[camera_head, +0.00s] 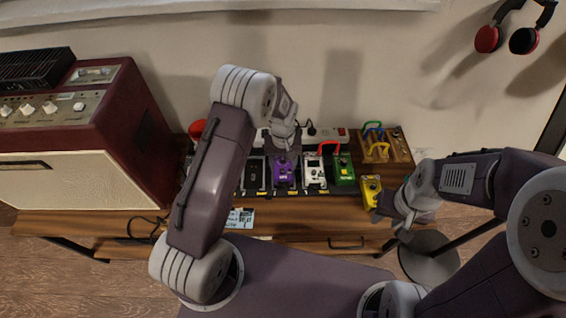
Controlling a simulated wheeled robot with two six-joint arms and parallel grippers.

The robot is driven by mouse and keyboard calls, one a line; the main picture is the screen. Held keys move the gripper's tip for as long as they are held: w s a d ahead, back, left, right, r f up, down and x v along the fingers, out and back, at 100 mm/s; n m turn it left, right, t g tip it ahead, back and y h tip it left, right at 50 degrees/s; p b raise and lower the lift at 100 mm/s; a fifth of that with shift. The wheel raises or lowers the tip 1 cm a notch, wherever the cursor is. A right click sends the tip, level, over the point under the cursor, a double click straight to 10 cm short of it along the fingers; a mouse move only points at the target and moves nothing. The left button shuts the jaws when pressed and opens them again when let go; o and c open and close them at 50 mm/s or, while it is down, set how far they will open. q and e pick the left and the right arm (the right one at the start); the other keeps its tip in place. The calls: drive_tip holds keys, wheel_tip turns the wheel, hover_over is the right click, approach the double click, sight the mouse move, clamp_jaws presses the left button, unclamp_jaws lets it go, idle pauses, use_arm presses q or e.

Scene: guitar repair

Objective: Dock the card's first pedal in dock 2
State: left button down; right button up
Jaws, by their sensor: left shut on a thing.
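My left gripper (286,152) reaches down over the pedal row and is shut on the purple pedal (284,173); its fingertips are hard to make out. The purple pedal is in the row between a black pedal (254,176) and a white pedal (315,174). Whether it rests on the board or hangs just above it, I cannot tell. A green pedal (344,169) stands right of the white one. A yellow pedal (371,190) sits near my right gripper (402,232), whose opening I cannot make out. A pale card (240,218) lies at the front; its writing is too small to read. Dock numbers are unreadable.
A large amplifier (70,140) fills the left of the wooden bench (290,229). A wooden rack with coloured cables (398,145) stands back right. A power strip (335,135) lies behind the pedals. Headphones (505,36) hang on the wall.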

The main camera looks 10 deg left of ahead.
use_arm(q)
drive_tip(key=shift+f, duration=0.55)
idle(0.7)
drive_tip(key=shift+c, duration=2)
unclamp_jaws()
drive_tip(key=o, duration=0.4)
